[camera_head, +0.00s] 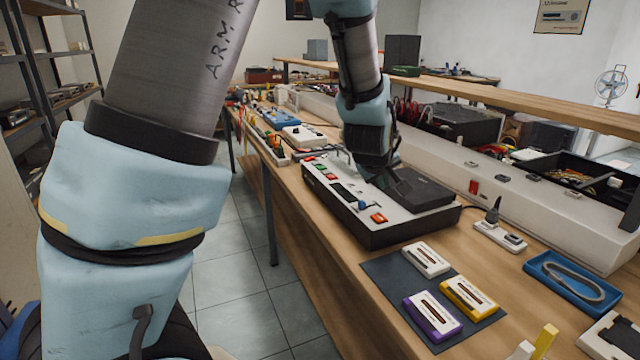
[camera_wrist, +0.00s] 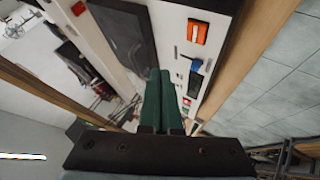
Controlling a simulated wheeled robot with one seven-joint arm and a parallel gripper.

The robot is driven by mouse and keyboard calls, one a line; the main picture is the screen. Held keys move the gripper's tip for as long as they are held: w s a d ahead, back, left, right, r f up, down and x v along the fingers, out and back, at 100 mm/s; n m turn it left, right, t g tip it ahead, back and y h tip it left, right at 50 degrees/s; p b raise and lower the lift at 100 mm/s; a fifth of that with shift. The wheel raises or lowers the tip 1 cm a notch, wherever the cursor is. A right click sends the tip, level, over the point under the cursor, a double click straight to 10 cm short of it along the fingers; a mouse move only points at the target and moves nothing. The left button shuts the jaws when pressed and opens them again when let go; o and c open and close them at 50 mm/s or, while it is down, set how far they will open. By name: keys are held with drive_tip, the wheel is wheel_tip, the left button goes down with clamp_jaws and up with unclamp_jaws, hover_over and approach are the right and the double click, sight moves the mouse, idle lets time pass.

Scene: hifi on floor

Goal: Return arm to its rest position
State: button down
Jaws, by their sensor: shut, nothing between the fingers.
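My arm reaches from the left over the wooden workbench (camera_head: 335,240). My gripper (camera_wrist: 159,75) shows in the wrist view as two dark green fingers side by side, shut with nothing between them. In the head view my gripper's fingers are mostly hidden behind my wrist. It is over or close to the white and black device (camera_head: 350,215) on the bench. The device carries a dark panel (camera_head: 422,190), a red-orange button (camera_head: 378,218) and a blue knob (camera_head: 364,205). I cannot tell whether the fingers touch the device.
A dark mat (camera_head: 385,275) holds a white, a yellow and a purple cartridge (camera_head: 432,316). A blue tray (camera_head: 572,280) and a power strip (camera_head: 499,236) lie at right. A raised wooden shelf (camera_head: 540,108) runs behind the bench. The tiled floor (camera_head: 235,285) left of the bench is clear.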

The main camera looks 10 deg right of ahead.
drive_tip(key=w+a+f+g+y, duration=0.1)
drive_tip(key=a+y, duration=0.1)
drive_tip(key=a, duration=1)
drive_tip(key=s+a+m+g+y, duration=0.1)
drive_tip(key=s+a, duration=0.2)
drive_tip(key=a, duration=0.5)
drive_tip(key=s+a+f+m+g+y, duration=0.1)
drive_tip(key=s+a, duration=0.3)
drive_tip(key=a, duration=0.4)
drive_tip(key=s+a+f+g+y, duration=0.1)
drive_tip(key=s+a+g, duration=0.1)
drive_tip(key=a, duration=0.6)
drive_tip(key=shift+s+m+g, duration=0.4)
drive_tip(key=shift+s, duration=0.5)
drive_tip(key=shift+a, duration=0.1)
